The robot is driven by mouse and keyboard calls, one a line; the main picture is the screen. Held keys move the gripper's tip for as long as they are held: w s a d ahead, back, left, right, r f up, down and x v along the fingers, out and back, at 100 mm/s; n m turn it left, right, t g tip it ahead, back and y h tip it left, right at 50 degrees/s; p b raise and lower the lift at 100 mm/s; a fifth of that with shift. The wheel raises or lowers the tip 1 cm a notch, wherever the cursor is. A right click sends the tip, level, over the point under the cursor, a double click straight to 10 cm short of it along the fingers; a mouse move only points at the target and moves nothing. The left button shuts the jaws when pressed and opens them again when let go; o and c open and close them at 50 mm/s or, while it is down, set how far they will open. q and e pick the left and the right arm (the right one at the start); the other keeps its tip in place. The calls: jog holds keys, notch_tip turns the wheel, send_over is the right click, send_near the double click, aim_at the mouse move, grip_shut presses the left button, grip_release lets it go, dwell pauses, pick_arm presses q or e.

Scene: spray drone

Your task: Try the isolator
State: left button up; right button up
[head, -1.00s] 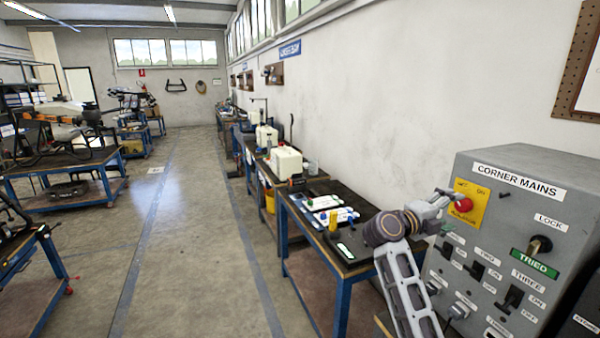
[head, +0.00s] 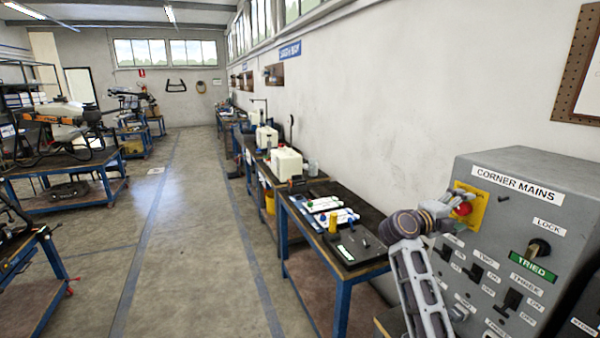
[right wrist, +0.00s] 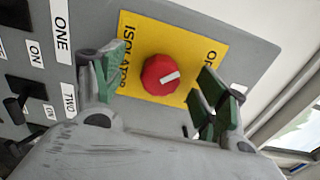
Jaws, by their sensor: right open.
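The isolator is a red rotary knob (head: 463,209) on a yellow plate (head: 478,195) at the top left of the grey corner mains box (head: 520,174). In the right wrist view the knob (right wrist: 160,75) shows a white mark pointing right and slightly up, towards a partly hidden label starting "O". My right gripper (head: 447,204) is at the plate, partly covering it. In the right wrist view its green-padded fingers (right wrist: 163,90) are open, one to each side of the knob, with visible gaps. A green TRIED label (head: 533,265) shows under the LOCK switch (head: 537,249). My left gripper is out of view.
Several black labelled switches (head: 512,299) sit below the isolator on the box. A blue-framed bench (head: 342,290) with boards and small parts stands left of my right arm. The floor aisle (head: 190,240) is clear.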

jog(key=c, duration=1.4)
pick_arm(q)
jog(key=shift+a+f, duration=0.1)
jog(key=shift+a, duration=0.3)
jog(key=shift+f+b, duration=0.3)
jog(key=shift+b, duration=0.1)
pick_arm(e)
jog(key=shift+f, duration=0.1)
jog(key=shift+m, duration=0.5)
jog(key=shift+m+b, duration=0.4)
jog(key=shift+b, duration=0.35)
pick_arm(q)
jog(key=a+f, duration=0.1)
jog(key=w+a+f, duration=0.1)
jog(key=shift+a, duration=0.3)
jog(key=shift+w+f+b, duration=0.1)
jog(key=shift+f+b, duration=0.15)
jog(key=shift+b, duration=0.25)
pick_arm(e)
jog(key=shift+m, duration=0.5)
